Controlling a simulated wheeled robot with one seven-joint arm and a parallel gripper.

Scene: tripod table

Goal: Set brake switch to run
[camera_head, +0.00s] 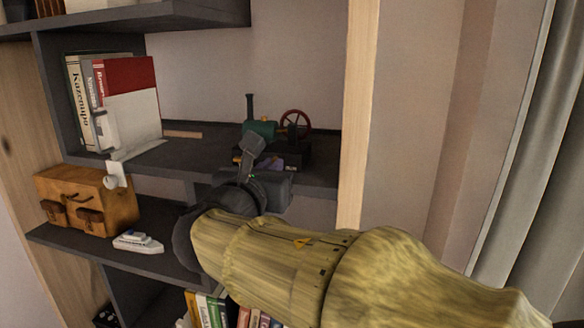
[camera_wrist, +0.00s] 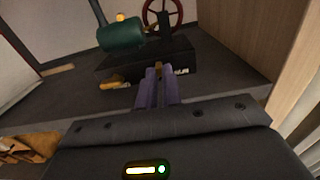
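A model steam engine stands on the shelf, with a green boiler (camera_wrist: 121,35), a red flywheel (camera_wrist: 163,14) and a black base (camera_wrist: 180,58). The boiler (camera_head: 262,129) and flywheel (camera_head: 295,122) also show in the head view. A small brass-coloured piece (camera_wrist: 158,68), possibly the brake switch, shows at the base's front, with small pale lettering to its right. My gripper's purple fingers (camera_wrist: 158,84) are close together, their tips at this piece. I cannot tell whether they touch or grip it. In the head view my gripper (camera_head: 270,162) is partly hidden by my wrist.
A wooden upright (camera_head: 357,110) bounds the shelf on the right. Books (camera_head: 130,100) stand at the left. A brown case (camera_head: 88,198) and a white toy boat (camera_head: 138,243) are on the lower shelf (camera_head: 180,255).

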